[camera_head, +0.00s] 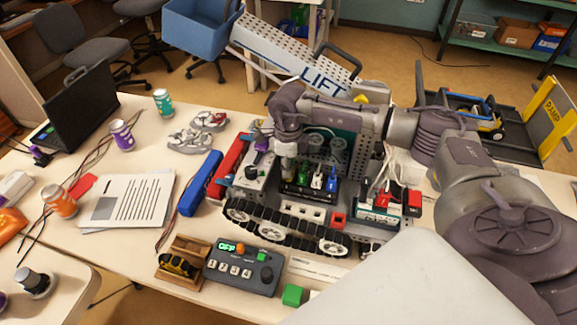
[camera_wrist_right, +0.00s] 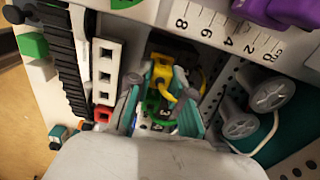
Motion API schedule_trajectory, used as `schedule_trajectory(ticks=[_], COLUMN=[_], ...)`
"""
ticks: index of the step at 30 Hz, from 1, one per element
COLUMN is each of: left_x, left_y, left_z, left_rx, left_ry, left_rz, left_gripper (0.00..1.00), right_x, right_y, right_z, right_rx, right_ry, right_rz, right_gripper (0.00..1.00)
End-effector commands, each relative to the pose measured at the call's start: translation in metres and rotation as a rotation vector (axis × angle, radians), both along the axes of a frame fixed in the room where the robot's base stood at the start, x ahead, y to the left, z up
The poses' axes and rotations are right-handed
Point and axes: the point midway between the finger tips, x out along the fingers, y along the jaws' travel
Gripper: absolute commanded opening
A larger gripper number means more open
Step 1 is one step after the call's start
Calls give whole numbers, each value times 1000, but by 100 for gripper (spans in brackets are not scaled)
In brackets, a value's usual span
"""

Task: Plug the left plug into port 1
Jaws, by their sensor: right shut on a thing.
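My right gripper (camera_head: 288,170) reaches in from the right, pointing down beside the dark port block (camera_head: 296,190) on the tracked robot (camera_head: 300,222). In the right wrist view its teal-padded fingers (camera_wrist_right: 162,112) are shut around a plug with a yellow cable (camera_wrist_right: 168,76) and green parts below. Whether the plug is seated in a port is hidden by the fingers. Green (camera_head: 303,177), white (camera_head: 317,180) and blue (camera_head: 332,183) plugs stand in a row just right of the gripper in the head view. Port numbers are too small to tell apart. My left gripper is out of view.
A control box with a green "OFF" display (camera_head: 245,268) sits in front of the tracks. A blue bar (camera_head: 201,183) and papers (camera_head: 128,200) lie left. A perforated panel (camera_head: 362,155) and red-white wired boxes (camera_head: 382,208) stand close right.

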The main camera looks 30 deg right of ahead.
Motion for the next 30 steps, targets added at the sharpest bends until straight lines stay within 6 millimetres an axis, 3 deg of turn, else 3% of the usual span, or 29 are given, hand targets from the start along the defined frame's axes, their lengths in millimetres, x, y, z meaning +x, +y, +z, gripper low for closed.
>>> schedule_trajectory(ticks=[30], left_x=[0], left_y=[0], left_z=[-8], left_rx=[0], left_ry=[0], left_rz=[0], left_gripper=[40], right_x=[-1], right_y=[0], right_z=[-8], right_rx=[-1], right_ry=[1], right_rz=[0], right_gripper=[0])
